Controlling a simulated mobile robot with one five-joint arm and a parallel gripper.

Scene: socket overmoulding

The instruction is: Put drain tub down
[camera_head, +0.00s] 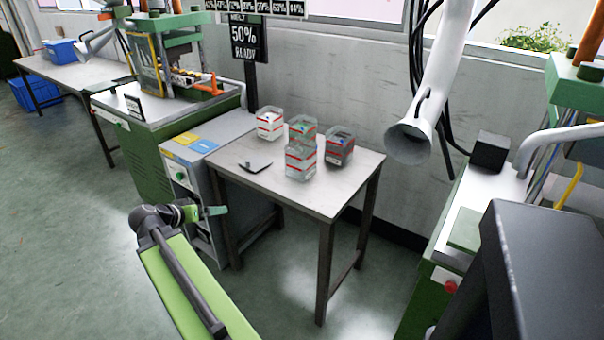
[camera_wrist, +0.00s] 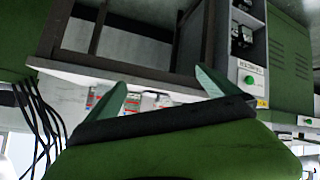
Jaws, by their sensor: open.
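Several clear square tubs with red-striped labels stand on a grey table: a front tub (camera_head: 301,162), a tub behind it (camera_head: 302,128), a back-left tub (camera_head: 270,123) and a darker-filled right tub (camera_head: 339,146). I cannot tell which is the drain tub; the labels are too small to read. My gripper (camera_head: 206,211) is open and empty, in front of and left of the table, apart from the tubs. In the wrist view my gripper's green fingers (camera_wrist: 160,85) are spread wide, with small parts of the tubs (camera_wrist: 150,101) showing beyond, upside down.
The grey table (camera_head: 325,190) also holds a flat dark item (camera_head: 255,166) at its left. A grey cabinet (camera_head: 205,150) adjoins the left side, and a green press (camera_head: 165,75) stands behind it. A white extraction hose (camera_head: 410,138) hangs at the right. Front floor is clear.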

